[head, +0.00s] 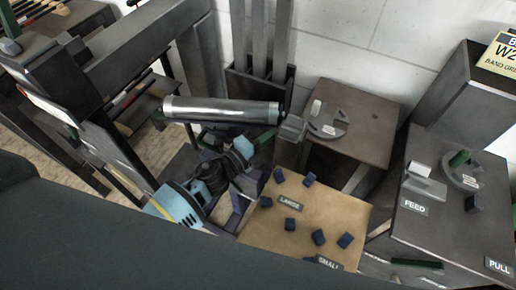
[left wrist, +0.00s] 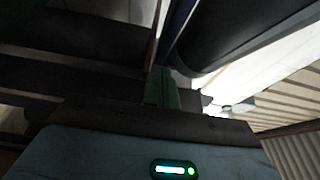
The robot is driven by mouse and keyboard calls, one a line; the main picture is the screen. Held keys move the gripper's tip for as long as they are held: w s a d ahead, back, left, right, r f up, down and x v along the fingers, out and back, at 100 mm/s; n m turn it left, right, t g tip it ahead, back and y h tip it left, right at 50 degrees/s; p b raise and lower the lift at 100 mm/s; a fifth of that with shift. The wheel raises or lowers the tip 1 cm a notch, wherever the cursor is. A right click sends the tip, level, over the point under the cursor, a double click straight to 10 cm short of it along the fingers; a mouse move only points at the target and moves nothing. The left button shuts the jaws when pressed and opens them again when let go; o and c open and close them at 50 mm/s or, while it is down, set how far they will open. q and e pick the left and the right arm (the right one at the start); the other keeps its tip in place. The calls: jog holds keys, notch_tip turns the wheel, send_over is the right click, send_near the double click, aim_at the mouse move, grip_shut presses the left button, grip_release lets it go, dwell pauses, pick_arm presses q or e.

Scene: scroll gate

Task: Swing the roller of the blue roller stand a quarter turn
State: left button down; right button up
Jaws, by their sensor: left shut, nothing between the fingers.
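The silver roller (head: 222,110) lies nearly level in the head view, its right end next to a grey block (head: 291,128). Dark blue parts show below the roller, but the stand is mostly hidden by my arm. My left gripper (head: 265,137) is just below the roller's right part, shut and empty. I cannot tell whether it touches the roller. In the left wrist view its green fingertips (left wrist: 162,88) are together, beside a large dark rounded shape (left wrist: 245,40), probably the roller. My right gripper is not in view.
A tan board (head: 335,205) with several dark blue blocks is below right of the roller. A brown-topped table (head: 365,125) and a grey cabinet (head: 460,230) labelled FEED stand to the right. A dark bin (head: 240,88) with upright bars is behind the roller.

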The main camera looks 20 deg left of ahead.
pick_arm(q)
jog(key=shift+w+d, duration=0.15)
jog(key=shift+w, duration=1)
jog(key=v, duration=0.7)
jog(key=shift+s, duration=0.35)
